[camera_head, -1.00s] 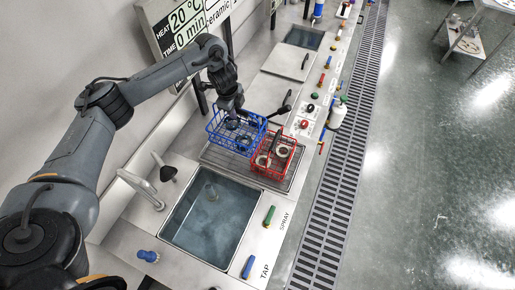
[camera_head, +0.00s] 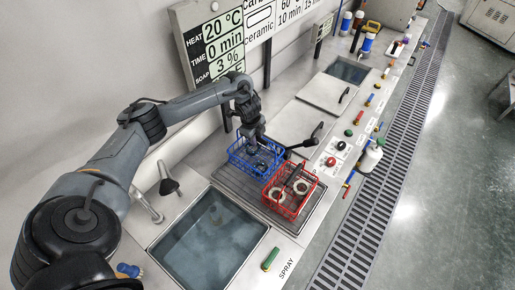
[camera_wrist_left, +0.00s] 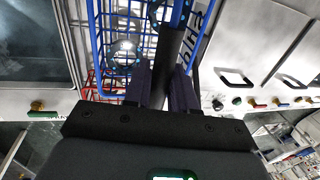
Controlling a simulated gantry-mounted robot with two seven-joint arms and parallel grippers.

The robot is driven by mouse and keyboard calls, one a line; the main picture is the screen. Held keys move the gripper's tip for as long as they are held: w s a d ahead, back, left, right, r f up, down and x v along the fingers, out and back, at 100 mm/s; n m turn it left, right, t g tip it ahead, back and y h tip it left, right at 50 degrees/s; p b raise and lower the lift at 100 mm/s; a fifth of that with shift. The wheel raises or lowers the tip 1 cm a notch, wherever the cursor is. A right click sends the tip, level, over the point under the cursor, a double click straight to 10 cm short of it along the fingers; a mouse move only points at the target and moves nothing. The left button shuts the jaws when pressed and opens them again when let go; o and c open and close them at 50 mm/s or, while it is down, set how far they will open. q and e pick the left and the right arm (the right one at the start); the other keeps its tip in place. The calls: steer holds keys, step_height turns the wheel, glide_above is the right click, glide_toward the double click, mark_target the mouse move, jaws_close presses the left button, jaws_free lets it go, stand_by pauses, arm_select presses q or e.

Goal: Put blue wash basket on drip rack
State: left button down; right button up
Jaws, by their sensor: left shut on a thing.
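The blue wash basket (camera_head: 246,164) is at the back part of the ribbed grey drip rack (camera_head: 232,182) in the head view. It looks level, with dark items inside; I cannot tell whether its base touches the rack. My left gripper (camera_head: 257,140) is above it, shut on its handle. In the left wrist view the gripper (camera_wrist_left: 167,75) is closed around a dark upright bar, and the basket's blue wire side (camera_wrist_left: 98,35) shows beyond. My right gripper is not in view.
A red wire basket (camera_head: 271,199) holding pale rings stands on the rack beside the blue one. A water-filled sink (camera_head: 208,245) lies in front, with a tap at its left. A black-handled lever (camera_head: 304,143) is right of the baskets. A lidded tank (camera_head: 325,92) is farther back.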

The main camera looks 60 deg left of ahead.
arm_select(q)
steer(key=shift+w+f, duration=0.1)
steer(key=shift+f, duration=2.2)
steer(key=c, duration=0.9)
jaws_free()
steer(key=r, duration=0.4)
steer(key=s+r+p, duration=0.1)
steer(key=r, duration=0.3)
steer(key=s+r+p, duration=0.1)
steer(key=r, duration=0.3)
steer(key=shift+s+d, duration=0.15)
steer(key=shift+d, duration=0.2)
